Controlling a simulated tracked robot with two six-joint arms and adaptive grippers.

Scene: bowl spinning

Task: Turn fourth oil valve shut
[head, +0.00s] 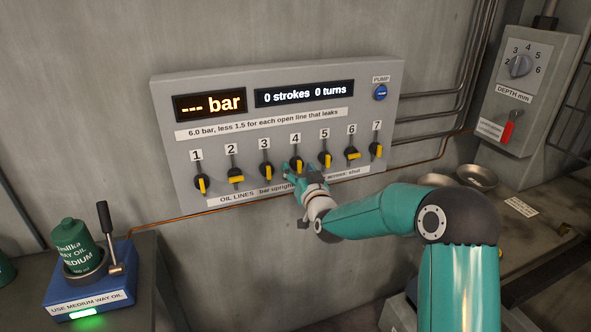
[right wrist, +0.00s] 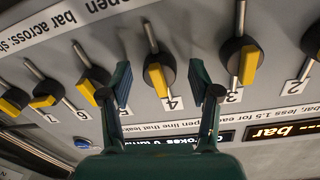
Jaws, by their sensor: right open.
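The fourth oil valve, a dark round knob with a yellow bar, sits under label 4 on the grey panel; in the right wrist view (right wrist: 158,76) its bar stands upright, slightly tilted. My right gripper (head: 300,174) is in front of this valve and partly covers it in the head view. In the right wrist view its two fingers (right wrist: 159,82) are spread, one on each side of the valve, with gaps to the bar. Whether the tips reach knob depth I cannot tell. My left gripper is not in view.
Valve 3 (head: 265,171) and valve 5 (head: 325,160) are close neighbours with upright bars. Valve 2 (head: 235,179) and valve 6 (head: 352,155) have bars across. The display (head: 303,95) reads 0 strokes, 0 turns. A blue pump button (head: 380,92) is at upper right.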

